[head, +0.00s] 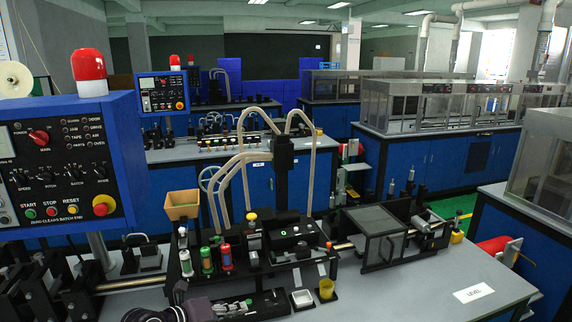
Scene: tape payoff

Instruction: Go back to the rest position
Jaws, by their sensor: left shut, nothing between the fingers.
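My left gripper (270,300) comes in low at the bottom of the head view, pointing right. Its dark wrist is cut off by the lower edge. Its fingers are shut with nothing held. My right gripper is not in view.
A blue control panel (65,165) with a red lamp (88,65) stands close at the left.

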